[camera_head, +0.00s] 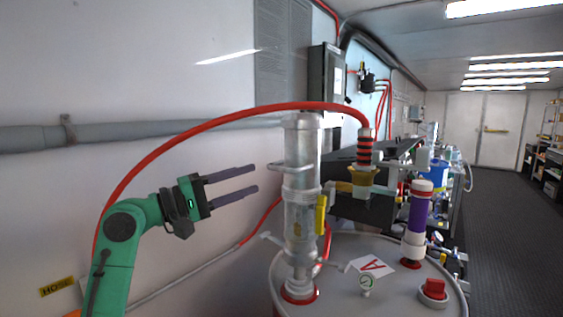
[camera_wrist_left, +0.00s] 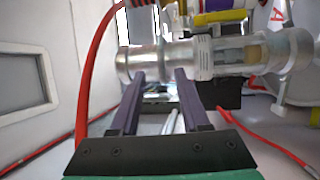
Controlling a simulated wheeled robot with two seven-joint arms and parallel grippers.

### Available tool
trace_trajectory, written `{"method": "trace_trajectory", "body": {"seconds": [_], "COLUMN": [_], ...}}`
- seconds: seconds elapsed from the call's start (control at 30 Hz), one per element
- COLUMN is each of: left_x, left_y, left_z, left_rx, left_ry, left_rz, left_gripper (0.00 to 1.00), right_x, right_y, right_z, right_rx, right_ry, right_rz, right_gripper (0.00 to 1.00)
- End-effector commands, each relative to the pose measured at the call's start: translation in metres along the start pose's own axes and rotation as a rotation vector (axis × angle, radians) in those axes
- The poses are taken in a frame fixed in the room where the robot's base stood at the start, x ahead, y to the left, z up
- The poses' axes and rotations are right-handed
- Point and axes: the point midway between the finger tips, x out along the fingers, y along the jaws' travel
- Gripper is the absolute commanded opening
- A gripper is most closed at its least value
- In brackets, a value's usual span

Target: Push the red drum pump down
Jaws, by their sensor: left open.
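A tall clear-and-silver pump column (camera_head: 302,200) stands upright on the drum lid (camera_head: 335,262), with a red ring (camera_head: 300,293) at its foot. A metal handle bar (camera_head: 290,167) crosses its upper part. I take this column as the drum pump, though its body is not red. My left gripper (camera_head: 255,179) is open and empty, left of the column at about handle height, with its fingers pointing at it. In the left wrist view the column (camera_wrist_left: 215,58) lies across the picture beyond the open fingers (camera_wrist_left: 160,74). My right gripper is not in view.
A red hose (camera_head: 215,120) arches over my left arm to a red-and-black fitting (camera_head: 364,148). A purple-and-white cylinder (camera_head: 418,215), a red knob (camera_head: 434,290) and a gauge (camera_head: 366,283) stand on the lid. A grey pipe (camera_head: 60,136) runs along the left wall.

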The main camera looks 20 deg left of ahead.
Motion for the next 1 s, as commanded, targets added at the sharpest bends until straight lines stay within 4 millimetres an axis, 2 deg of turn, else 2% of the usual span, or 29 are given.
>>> {"method": "trace_trajectory", "body": {"seconds": [0.03, 0.2, 0.3, 0.43, 0.67, 0.7, 0.77, 0.8, 1.0], "left_x": [0.015, 0.060, 0.079, 0.091, 0.092, 0.092, 0.092, 0.092, 0.092], "left_y": [0.008, 0.007, 0.005, 0.001, -0.001, -0.001, -0.001, -0.001, -0.001], "left_z": [0.000, 0.000, -0.001, -0.001, -0.001, -0.001, -0.001, -0.001, -0.001], "left_rx": [-0.003, -0.004, -0.003, -0.001, 0.001, 0.001, 0.000, 0.000, 0.000], "left_ry": [-0.003, -0.002, 0.000, 0.001, 0.002, 0.002, 0.002, 0.002, 0.002], "left_rz": [0.001, 0.001, 0.001, 0.000, 0.000, 0.000, 0.000, -0.001, 0.000], "left_gripper": [0.46, 0.46, 0.46, 0.46, 0.46, 0.38, 0.15, 0.00, 0.00], "right_x": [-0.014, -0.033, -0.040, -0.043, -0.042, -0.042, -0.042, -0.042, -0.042], "right_y": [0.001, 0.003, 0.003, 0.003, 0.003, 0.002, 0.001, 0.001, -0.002], "right_z": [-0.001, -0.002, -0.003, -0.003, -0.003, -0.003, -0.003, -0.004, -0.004], "right_rx": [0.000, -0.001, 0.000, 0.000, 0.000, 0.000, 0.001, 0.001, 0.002], "right_ry": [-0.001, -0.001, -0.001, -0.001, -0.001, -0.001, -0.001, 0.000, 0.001], "right_rz": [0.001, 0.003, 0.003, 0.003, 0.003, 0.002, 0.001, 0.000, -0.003], "right_gripper": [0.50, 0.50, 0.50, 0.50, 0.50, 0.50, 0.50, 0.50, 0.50]}}
